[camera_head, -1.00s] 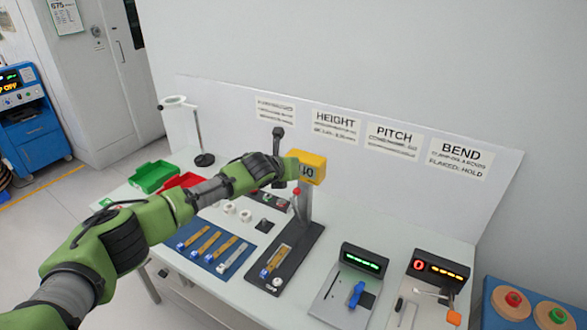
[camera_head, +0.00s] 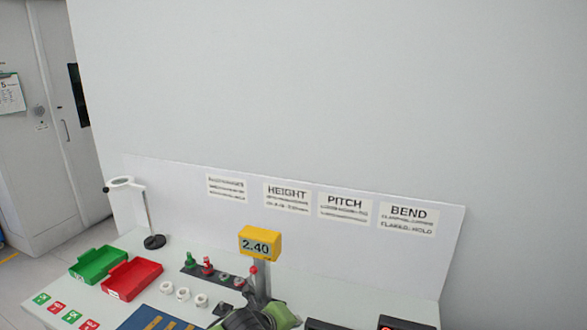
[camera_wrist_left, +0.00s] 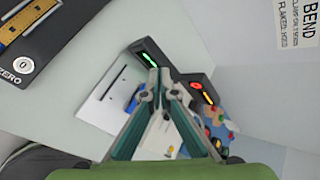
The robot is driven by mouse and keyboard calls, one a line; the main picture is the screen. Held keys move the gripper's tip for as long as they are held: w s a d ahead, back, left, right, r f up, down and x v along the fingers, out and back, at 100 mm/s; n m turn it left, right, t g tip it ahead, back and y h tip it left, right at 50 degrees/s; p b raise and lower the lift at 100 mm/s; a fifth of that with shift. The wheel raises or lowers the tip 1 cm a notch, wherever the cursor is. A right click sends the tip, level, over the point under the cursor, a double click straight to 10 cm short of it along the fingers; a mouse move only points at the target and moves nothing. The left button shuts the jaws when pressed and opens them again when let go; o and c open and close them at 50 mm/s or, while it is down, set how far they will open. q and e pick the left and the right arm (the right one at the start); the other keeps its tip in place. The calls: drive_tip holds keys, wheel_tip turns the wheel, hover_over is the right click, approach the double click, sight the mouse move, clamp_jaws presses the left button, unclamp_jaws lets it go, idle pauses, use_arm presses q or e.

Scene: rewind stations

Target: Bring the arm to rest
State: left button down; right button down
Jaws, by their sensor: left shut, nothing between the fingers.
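My left gripper (camera_wrist_left: 163,82) shows in the left wrist view with its two fingers closed together at the tips and nothing between them. It hangs over the right part of the white bench, in line with the pitch station (camera_wrist_left: 130,97) and the dark display boxes. In the head view only a green and dark part of my left arm (camera_head: 258,316) shows at the bottom edge, in front of the yellow height gauge. The fingers cannot be made out there. My right gripper is in neither view.
The yellow gauge (camera_head: 260,243) reads 2.40. A green bin (camera_head: 97,263) and a red bin (camera_head: 131,279) stand at the left, near white rings (camera_head: 183,293) and a ring stand (camera_head: 149,215). A white back panel (camera_head: 310,235) with signs closes off the rear.

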use_arm(q)
drive_tip(key=s+f+n+g, duration=0.2)
drive_tip(key=s+f+n, duration=0.2)
drive_tip(key=s+n, duration=1)
drive_tip(key=s+a+n+g+y, duration=0.1)
drive_tip(key=s+a+n+y, duration=0.1)
drive_tip(key=s+a+n, duration=0.75)
drive_tip(key=s+a+n+g+y, duration=0.2)
drive_tip(key=s+a+n+y, duration=0.15)
drive_tip(key=s+a, duration=1)
drive_tip(key=s+d+f+b, duration=0.1)
drive_tip(key=s+f+b, duration=0.15)
drive_tip(key=f, duration=0.95)
drive_tip(key=s+d+f+g+b, duration=0.1)
drive_tip(key=f+b, duration=0.2)
drive_tip(key=f, duration=1)
drive_tip(key=s+d+f+b, duration=0.1)
drive_tip(key=f+b, duration=0.2)
drive_tip(key=f, duration=0.9)
drive_tip(key=s+a+f+b, duration=0.1)
drive_tip(key=s+f+b, duration=0.2)
drive_tip(key=s+f, duration=0.5)
drive_tip(key=s+a+f+g+b, duration=0.1)
drive_tip(key=s+f+b, duration=0.2)
drive_tip(key=s+f, duration=0.6)
wheel_tip(320, 180, down, 4)
drive_tip(key=shift+a+f, duration=0.1)
drive_tip(key=shift+a, duration=0.3)
